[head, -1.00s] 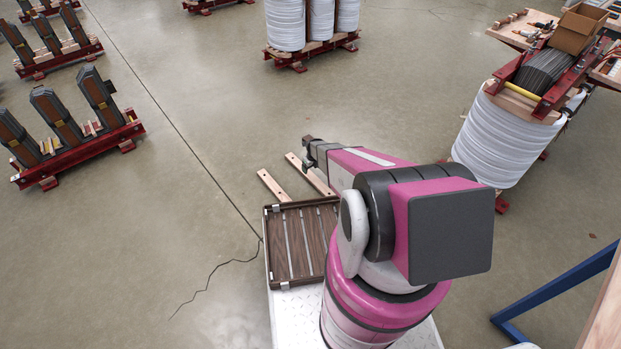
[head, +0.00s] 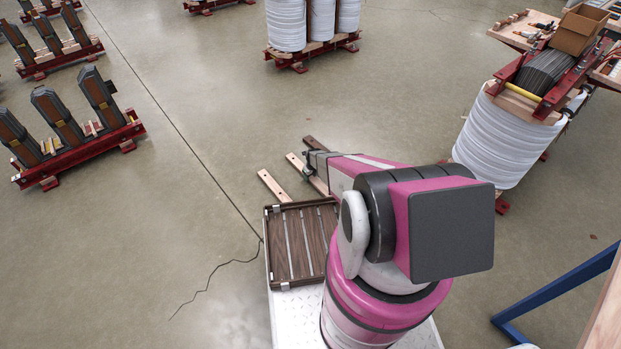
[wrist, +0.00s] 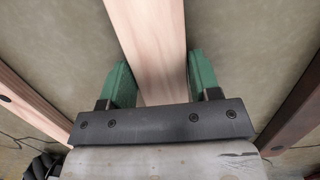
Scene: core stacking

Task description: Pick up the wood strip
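Three wood strips show in the head view: a light one at the left (head: 270,184), a light middle one (head: 295,163) and a dark one (head: 313,143) whose upper end shows. My gripper (head: 307,170) is over the middle strip there, and my arm hides parts of the strips. In the wrist view, the light strip (wrist: 150,40) runs between the two green fingers of my gripper (wrist: 161,82). One finger is on each side, close to its edges. The fingers are apart; I cannot tell how high they are above the strip or whether they touch it.
In the wrist view a light strip (wrist: 25,112) lies left and a dark strip (wrist: 295,112) right. A brown slatted tray (head: 268,235) sits on my base near the strips. Red racks (head: 80,150) stand left; white spools (head: 500,140) stand right.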

